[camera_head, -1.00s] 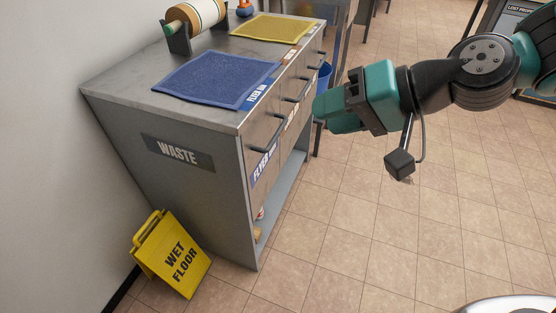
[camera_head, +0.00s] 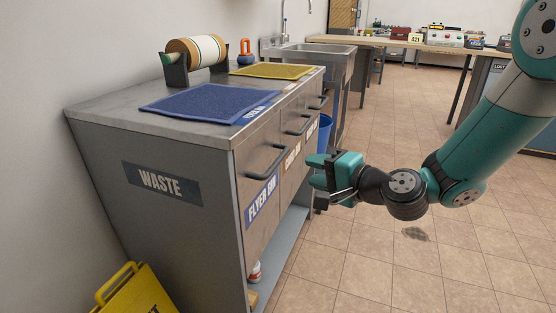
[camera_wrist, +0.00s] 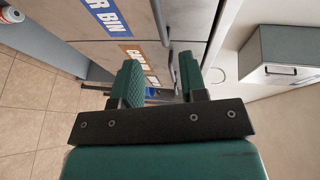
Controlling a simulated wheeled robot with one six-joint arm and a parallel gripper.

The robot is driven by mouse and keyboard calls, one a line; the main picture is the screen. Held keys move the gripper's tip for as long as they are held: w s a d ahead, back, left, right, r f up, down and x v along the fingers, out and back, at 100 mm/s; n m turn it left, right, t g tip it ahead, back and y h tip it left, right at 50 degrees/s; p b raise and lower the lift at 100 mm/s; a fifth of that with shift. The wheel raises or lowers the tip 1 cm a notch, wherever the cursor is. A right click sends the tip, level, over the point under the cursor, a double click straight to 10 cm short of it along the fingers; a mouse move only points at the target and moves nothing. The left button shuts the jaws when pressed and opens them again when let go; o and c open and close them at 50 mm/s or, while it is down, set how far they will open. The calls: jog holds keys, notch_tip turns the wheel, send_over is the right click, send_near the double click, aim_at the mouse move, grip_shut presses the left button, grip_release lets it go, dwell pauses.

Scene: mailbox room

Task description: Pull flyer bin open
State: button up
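The flyer bin (camera_head: 262,205) is the nearest front on the grey waste cabinet, with a blue label and a dark bar handle (camera_head: 267,161). It looks closed. In the wrist view, part of its blue label (camera_wrist: 107,14) and its handle (camera_wrist: 160,20) show at the top. My teal gripper (camera_head: 318,174) is to the right of the bin, in front of the cabinet, pointing left towards the fronts. Its two fingers are apart and empty in the wrist view (camera_wrist: 160,82). The orange-labelled bin (camera_wrist: 138,58) shows beyond and between them.
A blue mat (camera_head: 205,103), a yellow mat (camera_head: 270,71) and a roll (camera_head: 197,52) lie on the cabinet top. A yellow wet-floor sign (camera_head: 135,292) stands at lower left. A blue bucket (camera_head: 325,130) is behind the gripper.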

aim_at(280, 161)
jog(key=x, duration=1.1)
jog(key=shift+w+a, duration=0.15)
jog(key=shift+a, duration=0.1)
grip_shut()
